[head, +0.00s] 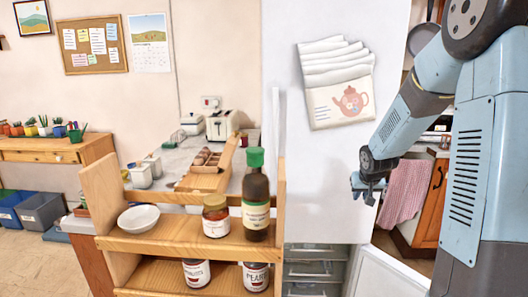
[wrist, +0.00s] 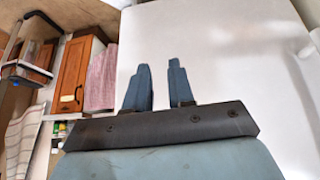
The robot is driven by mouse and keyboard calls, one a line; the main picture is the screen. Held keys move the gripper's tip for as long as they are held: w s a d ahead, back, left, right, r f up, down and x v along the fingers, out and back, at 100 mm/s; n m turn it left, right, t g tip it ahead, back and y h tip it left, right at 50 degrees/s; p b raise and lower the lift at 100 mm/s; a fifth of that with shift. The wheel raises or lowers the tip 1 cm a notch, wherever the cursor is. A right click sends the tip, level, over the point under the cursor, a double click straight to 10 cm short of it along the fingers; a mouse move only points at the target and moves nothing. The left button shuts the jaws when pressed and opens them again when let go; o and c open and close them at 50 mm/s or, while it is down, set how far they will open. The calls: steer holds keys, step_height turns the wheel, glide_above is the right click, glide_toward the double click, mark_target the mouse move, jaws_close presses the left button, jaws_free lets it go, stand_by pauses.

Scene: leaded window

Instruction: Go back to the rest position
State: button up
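My gripper (head: 368,188) hangs in front of the white panel at the right of the head view, with my blue-grey arm coming from the right edge. In the wrist view my gripper (wrist: 160,85) shows two blue fingers standing apart with a clear gap between them and nothing in it. It is open and empty. Behind the fingers is a plain white surface (wrist: 220,50). I see no contact between the fingers and anything.
A wooden shelf (head: 172,240) holds a white bowl (head: 138,218), a jar (head: 215,220) and a green-capped bottle (head: 256,200). A pink towel (head: 405,190) hangs by a wooden cabinet door at the right. A teapot-print packet (head: 338,88) is on the white panel.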

steer(key=s+a+r, duration=0.3)
steer(key=s+r, duration=0.3)
steer(key=s, duration=0.5)
steer(key=s+a+r, duration=0.3)
steer(key=s+r, duration=0.3)
steer(key=s, duration=0.5)
steer(key=s+a+r+n+y, duration=0.1)
steer(key=s+a+r, duration=0.3)
steer(key=s, duration=0.8)
step_height(320, 180, up, 2)
steer(key=shift+r+g, duration=0.1)
steer(key=shift+g, duration=0.2)
steer(key=shift+s, duration=0.1)
